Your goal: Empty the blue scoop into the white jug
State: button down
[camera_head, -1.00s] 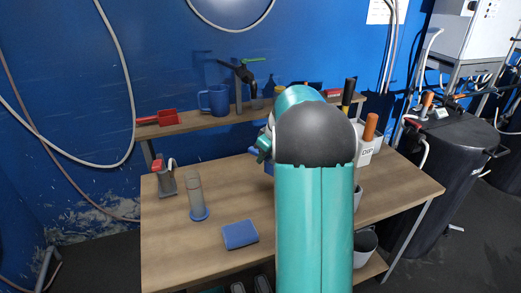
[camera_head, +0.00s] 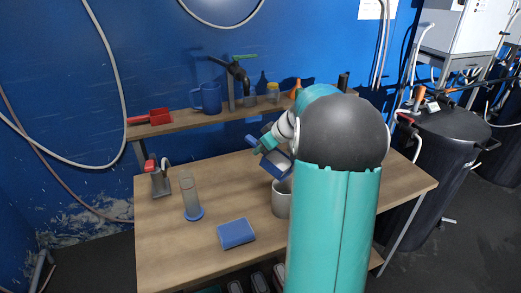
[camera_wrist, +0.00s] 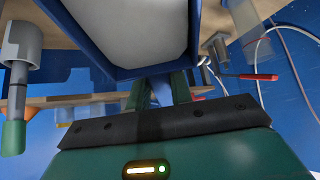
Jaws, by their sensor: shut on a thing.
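My gripper (camera_head: 266,143) is shut on the handle of the blue scoop (camera_head: 268,162). The scoop is tilted in the head view, and pale material shows inside it. It hangs just above the white jug (camera_head: 281,202), whose rim is partly hidden by the scoop and whose right side is close to my arm. I cannot tell whether scoop and jug touch. In the wrist view, the scoop (camera_wrist: 118,66) fills the top, with a broad white load in it, and my gripper's fingers (camera_wrist: 160,90) run to it.
A measuring cylinder with a blue base (camera_head: 190,198) and a blue block (camera_head: 236,233) stand left of the jug on the wooden table (camera_head: 165,250). A red scoop (camera_head: 152,117) and a blue jug (camera_head: 207,98) are on the back shelf.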

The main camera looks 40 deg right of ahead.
jog(key=shift+s+d+r+t+y, duration=0.15)
jog(key=shift+r+t, duration=0.1)
jog(key=shift+t, duration=0.35)
jog(key=shift+s+a+r+t+y, duration=0.1)
jog(key=shift+r+t+y, duration=0.1)
jog(key=shift+t, duration=0.4)
jog(key=t, duration=0.1)
jog(key=s+r+t, duration=0.1)
jog(key=shift+s+d+r+t+y, duration=0.1)
jog(key=shift+s+d+t+y, duration=0.15)
jog(key=shift+t, duration=0.15)
jog(key=shift+w+a, duration=0.1)
jog(key=shift+w, duration=0.05)
jog(key=shift+s+d+r+t+y, duration=0.2)
jog(key=shift+s+r+t, duration=0.2)
jog(key=shift+s+t, duration=0.45)
jog(key=shift+s+d+r+t+y, duration=0.2)
jog(key=shift+s+r+t, duration=0.25)
jog(key=shift+t, duration=0.6)
jog(key=s+d+r+t+y, duration=0.1)
jog(key=s+t, duration=0.6)
jog(key=shift+d+t+y, duration=0.2)
jog(key=shift+t+y, duration=0.1)
jog(key=shift+t, duration=0.1)
jog(key=shift+r, duration=0.1)
dwell(1.2)
